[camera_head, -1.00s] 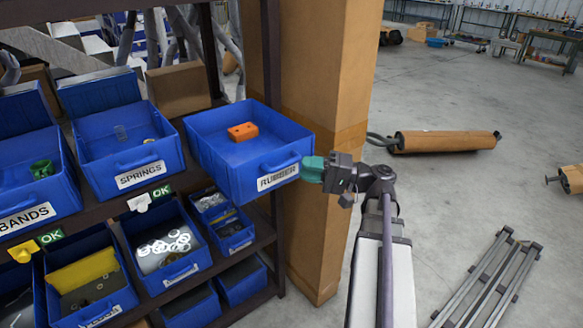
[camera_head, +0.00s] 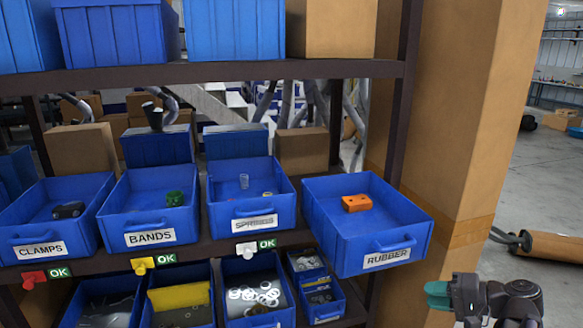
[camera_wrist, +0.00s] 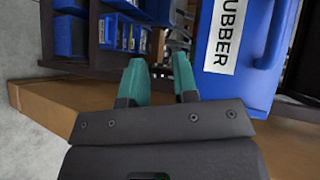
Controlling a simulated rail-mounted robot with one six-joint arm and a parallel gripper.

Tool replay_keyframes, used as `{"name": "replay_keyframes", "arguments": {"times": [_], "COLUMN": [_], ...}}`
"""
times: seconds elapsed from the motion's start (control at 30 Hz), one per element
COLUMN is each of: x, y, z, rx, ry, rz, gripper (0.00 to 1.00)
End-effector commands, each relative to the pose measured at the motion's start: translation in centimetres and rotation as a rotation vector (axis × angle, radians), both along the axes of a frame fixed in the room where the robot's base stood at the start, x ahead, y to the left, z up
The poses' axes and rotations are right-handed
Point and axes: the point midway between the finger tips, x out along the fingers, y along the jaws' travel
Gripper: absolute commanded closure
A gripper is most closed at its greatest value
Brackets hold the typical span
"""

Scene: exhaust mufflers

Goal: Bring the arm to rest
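My gripper (camera_head: 439,292) is at the lower right of the head view, to the right of and below the blue RUBBER bin (camera_head: 418,238), apart from it. In the wrist view its two teal fingers (camera_wrist: 160,80) stand apart with nothing between them. The RUBBER bin's labelled front (camera_wrist: 232,80) fills the upper right of the wrist view. An orange rubber block (camera_head: 356,203) lies inside that bin. The bin juts out from the shelf further than its neighbours.
Blue bins for springs (camera_head: 253,206), bands (camera_head: 149,221) and clamps (camera_head: 50,228) line the shelf. A cardboard-coloured pillar (camera_head: 450,120) stands right of the shelf, behind my gripper. A brown muffler (camera_head: 556,247) lies on the floor at right. Floor farther right is open.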

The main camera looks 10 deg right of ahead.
Motion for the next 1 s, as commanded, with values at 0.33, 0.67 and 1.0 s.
{"name": "replay_keyframes", "arguments": {"times": [0.33,0.67,1.0], "x": [-0.9,-0.5,-0.5], "y": [14.1,22.8,22.7], "z": [-8.9,-8.5,-8.5], "rx": [-1.027,-1.156,-1.154], "ry": [0.506,0.404,0.406], "rz": [0.402,0.605,0.603], "gripper": [0.73,0.73,0.73]}}
